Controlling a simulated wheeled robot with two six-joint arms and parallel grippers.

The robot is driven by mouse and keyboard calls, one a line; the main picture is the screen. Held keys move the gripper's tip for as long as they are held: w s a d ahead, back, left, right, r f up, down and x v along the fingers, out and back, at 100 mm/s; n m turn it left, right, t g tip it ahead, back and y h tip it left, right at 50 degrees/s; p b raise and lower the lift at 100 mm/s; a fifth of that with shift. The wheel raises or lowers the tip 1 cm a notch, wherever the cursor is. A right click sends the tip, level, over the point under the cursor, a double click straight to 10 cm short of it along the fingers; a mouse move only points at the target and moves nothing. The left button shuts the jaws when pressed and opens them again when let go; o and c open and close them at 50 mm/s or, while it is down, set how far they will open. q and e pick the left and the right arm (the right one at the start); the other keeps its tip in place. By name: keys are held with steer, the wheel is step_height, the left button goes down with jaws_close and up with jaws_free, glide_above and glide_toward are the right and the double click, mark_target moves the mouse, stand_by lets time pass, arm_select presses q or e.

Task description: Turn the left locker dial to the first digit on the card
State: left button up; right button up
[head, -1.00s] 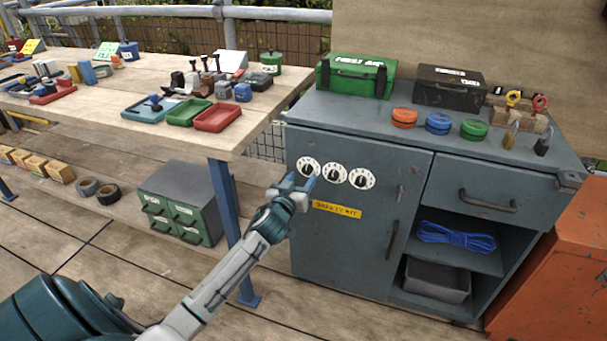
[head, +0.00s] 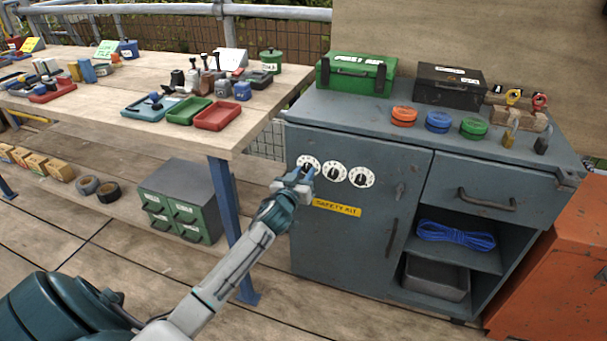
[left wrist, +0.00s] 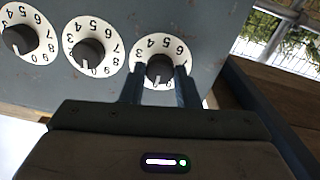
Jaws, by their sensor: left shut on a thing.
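The left dial (head: 307,162) is a white numbered disc with a dark knob on the grey locker door (head: 345,240). It shows at the right of the row in the left wrist view (left wrist: 152,43), where the digits appear upside down. My left gripper (head: 303,175) is shut on its dark knob (left wrist: 160,68), one finger on each side, and hides part of the dial in the head view. The knob's white mark points down in the left wrist view; the digit beside it is hard to read. I cannot make out a card with readable digits. My right gripper is not in view.
A middle dial (head: 335,173) and a right dial (head: 362,177) sit close beside it. A yellow label (head: 337,208) is below them. A wooden bench (head: 255,108) with trays and tools stands at the left, its blue leg (head: 228,195) near my left arm.

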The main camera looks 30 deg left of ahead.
arm_select(q)
steer(key=shift+m, duration=0.3)
steer(key=shift+m+p, duration=0.55)
steer(key=shift+m, duration=0.05)
steer(key=m+p, duration=0.2)
steer(key=m, duration=0.2)
steer(key=shift+r, duration=0.15)
steer(key=m+p, duration=0.2)
steer(key=m, duration=0.3)
steer(key=shift+m+p, duration=0.45)
steer(key=shift+m, duration=1.15)
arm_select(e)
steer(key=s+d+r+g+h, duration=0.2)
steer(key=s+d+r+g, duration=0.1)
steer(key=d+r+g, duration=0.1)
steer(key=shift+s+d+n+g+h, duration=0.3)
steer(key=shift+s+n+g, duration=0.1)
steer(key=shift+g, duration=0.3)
